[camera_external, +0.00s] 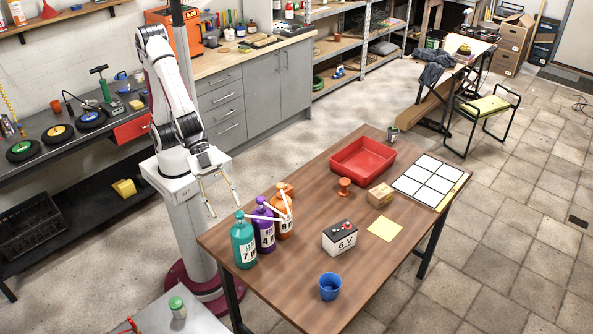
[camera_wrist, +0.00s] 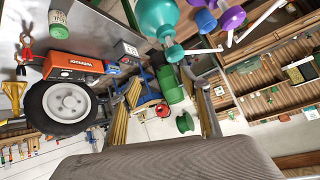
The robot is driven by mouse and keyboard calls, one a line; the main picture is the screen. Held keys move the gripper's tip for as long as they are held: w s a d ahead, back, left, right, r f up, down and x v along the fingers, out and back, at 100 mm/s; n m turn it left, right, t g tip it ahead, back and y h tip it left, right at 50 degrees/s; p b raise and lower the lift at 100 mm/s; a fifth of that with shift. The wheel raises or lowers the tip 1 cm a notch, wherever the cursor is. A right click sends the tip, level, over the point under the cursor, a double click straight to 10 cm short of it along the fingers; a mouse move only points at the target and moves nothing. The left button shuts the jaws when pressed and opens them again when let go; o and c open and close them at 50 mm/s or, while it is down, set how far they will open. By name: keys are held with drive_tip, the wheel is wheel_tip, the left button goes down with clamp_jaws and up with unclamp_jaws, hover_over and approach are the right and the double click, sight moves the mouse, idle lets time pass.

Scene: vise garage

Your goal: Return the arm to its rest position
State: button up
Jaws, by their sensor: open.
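My arm is raised on its pedestal at the left of the table in the external view. My gripper (camera_external: 224,208) hangs beyond the table's left edge, pointing down, with its two fingers spread and nothing between them. In the wrist view my gripper (camera_wrist: 163,105) also shows its fingers wide apart and empty. The teal bottle (camera_external: 244,246), purple bottle (camera_external: 264,232) and orange bottle (camera_external: 284,222) stand in a row on the table near my gripper. The teal bottle (camera_wrist: 157,18) and purple bottle (camera_wrist: 228,18) show at the top of the wrist view.
The wooden table (camera_external: 290,270) also holds a 6 V battery (camera_external: 340,240), blue cup (camera_external: 330,286), red tray (camera_external: 363,161), wooden block (camera_external: 380,196) and white grid board (camera_external: 428,181). A workbench (camera_external: 80,150) runs along the wall behind my arm.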

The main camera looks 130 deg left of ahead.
drive_tip(key=s+a+r+n+g+y, duration=0.1)
drive_tip(key=s+a+r+n, duration=0.2)
drive_tip(key=s, duration=0.4)
drive_tip(key=s+a+r+g+y, duration=0.1)
drive_tip(key=s+a+r, duration=0.1)
drive_tip(key=s+a, duration=0.4)
drive_tip(key=s+a+f+n+g, duration=0.1)
drive_tip(key=s+a+n+g, duration=0.1)
drive_tip(key=s, duration=1.2)
drive_tip(key=shift+s+a+n, duration=0.4)
drive_tip(key=shift+a, duration=0.05)
